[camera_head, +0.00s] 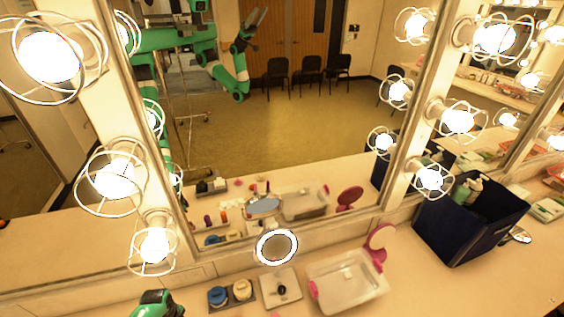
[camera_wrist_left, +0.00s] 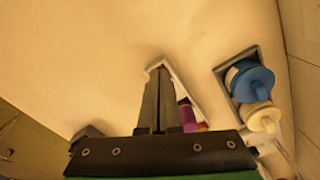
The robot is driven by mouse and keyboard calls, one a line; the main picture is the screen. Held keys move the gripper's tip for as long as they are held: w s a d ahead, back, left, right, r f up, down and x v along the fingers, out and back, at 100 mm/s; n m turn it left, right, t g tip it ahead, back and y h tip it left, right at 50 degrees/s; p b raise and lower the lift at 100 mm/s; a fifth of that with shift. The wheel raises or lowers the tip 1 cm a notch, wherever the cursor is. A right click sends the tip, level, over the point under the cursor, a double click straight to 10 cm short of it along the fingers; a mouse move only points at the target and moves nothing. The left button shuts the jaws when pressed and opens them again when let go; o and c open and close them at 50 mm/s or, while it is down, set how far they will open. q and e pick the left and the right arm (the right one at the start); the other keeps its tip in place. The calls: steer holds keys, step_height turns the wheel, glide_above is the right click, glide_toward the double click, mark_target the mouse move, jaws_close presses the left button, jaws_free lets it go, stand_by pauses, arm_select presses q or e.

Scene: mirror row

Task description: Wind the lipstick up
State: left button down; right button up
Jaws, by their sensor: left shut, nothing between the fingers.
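In the left wrist view my left gripper (camera_wrist_left: 160,74) points away from the camera with its two dark fingers together, shut and empty. Its tips overlap a pale-edged holder (camera_wrist_left: 184,90), with a bit of red just by them. A purple lipstick-like tube (camera_wrist_left: 187,115) stands right of the fingers, with an orange piece (camera_wrist_left: 203,127) beside it. The fingers hide part of the holder, so I cannot tell whether they touch anything. Small red, purple and orange tubes (camera_head: 215,217) show reflected in the mirror.
A tray holds a blue jar (camera_head: 217,295) and a cream jar (camera_head: 242,289). Right of it are a round lit mirror (camera_head: 277,247), a clear bin (camera_head: 348,294), a pink hand mirror (camera_head: 380,240) and a dark caddy (camera_head: 470,222). The large mirror (camera_head: 290,130) with bulbs bounds the back.

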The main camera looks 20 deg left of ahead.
arm_select(q)
steer(key=shift+a+f, duration=0.1)
steer(key=shift+f, duration=0.45)
steer(key=shift+d, duration=0.65)
stand_by(1.0)
steer(key=shift+s+a, duration=0.1)
steer(key=shift+a, duration=0.25)
steer(key=shift+r, duration=0.1)
